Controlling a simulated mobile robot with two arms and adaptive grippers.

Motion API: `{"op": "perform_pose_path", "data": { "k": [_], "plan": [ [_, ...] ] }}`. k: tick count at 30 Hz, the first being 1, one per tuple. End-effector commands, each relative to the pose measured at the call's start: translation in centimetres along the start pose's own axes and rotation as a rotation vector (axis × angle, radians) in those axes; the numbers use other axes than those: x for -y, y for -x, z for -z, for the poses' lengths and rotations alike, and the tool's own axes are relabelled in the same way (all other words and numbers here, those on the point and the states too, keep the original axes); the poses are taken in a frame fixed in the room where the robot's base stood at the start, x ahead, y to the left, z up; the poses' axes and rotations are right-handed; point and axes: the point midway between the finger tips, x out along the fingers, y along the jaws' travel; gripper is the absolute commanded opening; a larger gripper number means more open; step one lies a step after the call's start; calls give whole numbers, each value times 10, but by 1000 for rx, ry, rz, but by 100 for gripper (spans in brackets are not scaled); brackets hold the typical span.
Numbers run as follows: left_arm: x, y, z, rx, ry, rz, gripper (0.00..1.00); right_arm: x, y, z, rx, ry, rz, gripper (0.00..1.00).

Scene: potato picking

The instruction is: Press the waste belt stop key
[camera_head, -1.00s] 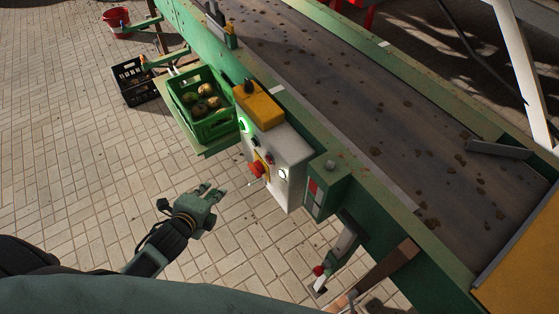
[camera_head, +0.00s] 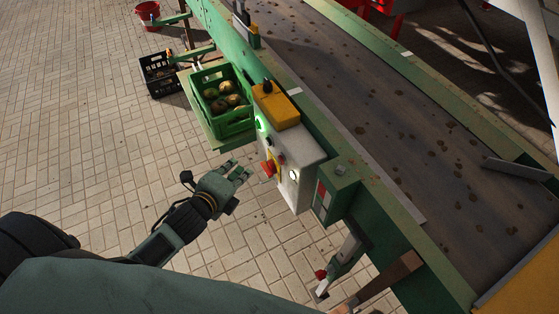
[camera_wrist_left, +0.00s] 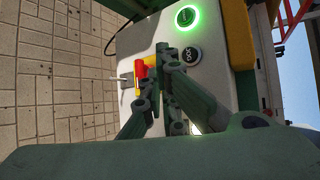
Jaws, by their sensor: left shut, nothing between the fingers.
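The light control box (camera_head: 299,163) is mounted on the side of the green conveyor frame. It carries a lit green round key (camera_head: 260,123), dark keys below it, a red knob (camera_head: 268,168) and a white lit button (camera_head: 293,175). In the left wrist view, the green-ringed key (camera_wrist_left: 187,17) is at the top, with a black labelled key (camera_wrist_left: 191,55) below it. Its label is too small to read surely. My left gripper (camera_head: 240,172) is shut and empty, beside the box; its fingers (camera_wrist_left: 167,58) partly cover the red knob (camera_wrist_left: 141,72). My right gripper is out of view.
A green crate of potatoes (camera_head: 226,129) sits on a shelf left of the box. The conveyor belt (camera_head: 400,130) runs behind it. A small panel with a red patch (camera_head: 320,193) is to the right. Paved floor (camera_head: 90,130) is open at left.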

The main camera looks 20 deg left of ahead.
Motion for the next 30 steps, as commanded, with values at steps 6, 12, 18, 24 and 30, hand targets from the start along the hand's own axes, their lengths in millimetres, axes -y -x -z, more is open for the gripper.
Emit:
{"op": "perform_pose_path", "data": {
  "k": [6,12,18,24,30],
  "plan": [
    [16,-24,17,-1,3,4,0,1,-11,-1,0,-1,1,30],
    [29,-39,28,-1,1,0,0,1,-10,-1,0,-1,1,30],
    [35,-47,34,0,1,0,0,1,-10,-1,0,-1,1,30],
    [36,-49,36,-1,1,0,0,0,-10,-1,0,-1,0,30],
    [35,-48,35,0,1,0,0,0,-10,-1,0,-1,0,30]
  ]
}}
